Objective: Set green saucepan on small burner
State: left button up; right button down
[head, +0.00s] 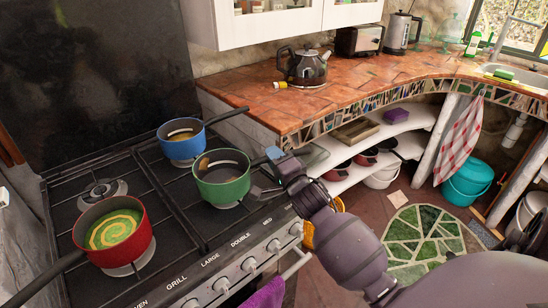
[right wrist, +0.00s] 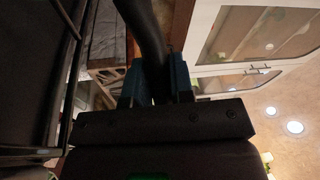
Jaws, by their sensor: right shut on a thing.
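The green saucepan (head: 222,188) is upright at the front right of the stove, over a burner. I cannot tell whether its base touches the grate. My right gripper (head: 273,156) is at its right side, shut on its handle. In the right wrist view the dark handle (right wrist: 148,40) runs between the blue finger pads of the gripper (right wrist: 157,82). A bare burner (head: 102,191) is at the back left of the stove. No readable label shows which burner is the small one. My left gripper is not in view.
A blue saucepan (head: 181,148) stands at the back right of the stove, its handle reaching over the counter edge. A red saucepan (head: 125,257) with green and yellow contents stands at the front left. A kettle (head: 305,68) sits on the tiled counter (head: 250,98).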

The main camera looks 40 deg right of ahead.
jog(key=c, duration=1)
grip_release()
jog(key=shift+r, duration=0.1)
jog(key=s+a+f+p, duration=0.1)
jog(key=s+f, duration=0.1)
jog(key=s, duration=1)
jog(key=s+a+f+n+g+y, duration=0.1)
jog(key=s+a+f+n+g, duration=0.3)
jog(key=s+f+n, duration=0.5)
jog(key=s+a+f+n+g+y, duration=0.1)
jog(key=s+a+f+n+g, duration=0.3)
jog(key=s+a+f+n, duration=0.2)
notch_tip(320, 180, down, 4)
jog(key=s+n, duration=0.2)
jog(key=n, duration=0.1)
jog(key=shift+s+f, duration=0.2)
jog(key=shift+s, duration=0.2)
